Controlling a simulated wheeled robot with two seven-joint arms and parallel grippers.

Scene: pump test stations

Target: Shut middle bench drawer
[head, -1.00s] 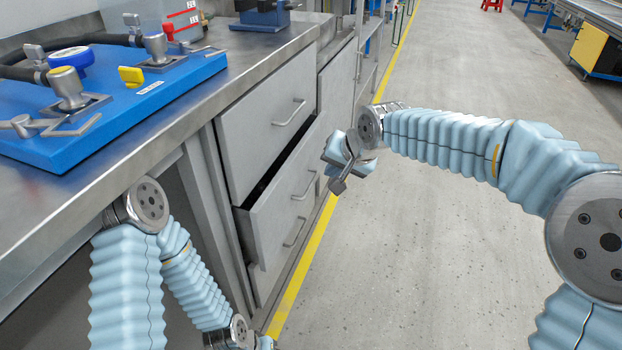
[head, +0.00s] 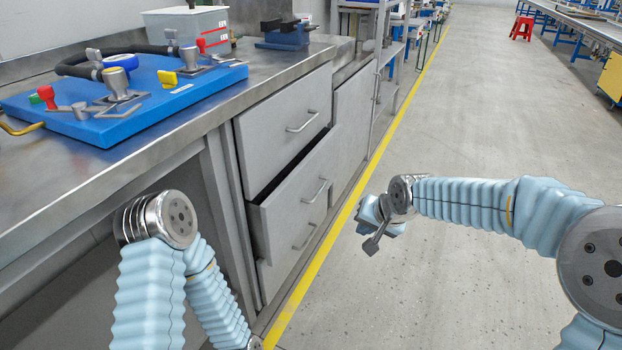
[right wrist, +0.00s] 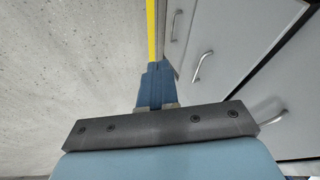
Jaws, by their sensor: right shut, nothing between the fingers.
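The middle bench drawer (head: 290,212) is a grey drawer with a bar handle (head: 316,191). It stands partly pulled out, with a dark gap above its front. My right gripper (head: 373,243) is shut and empty, out over the floor to the right of the drawer and apart from it. In the right wrist view its blue fingers (right wrist: 155,85) are together, and the middle drawer front (right wrist: 235,38) with its handle (right wrist: 202,66) is to their right. My left arm hangs beside the bench at lower left; its gripper is below the frame.
The top drawer (head: 283,130) and lower drawer (head: 290,258) look closed. The steel benchtop (head: 190,128) carries a blue pump board (head: 130,100), a grey bin (head: 190,25) and a blue vise (head: 287,35).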

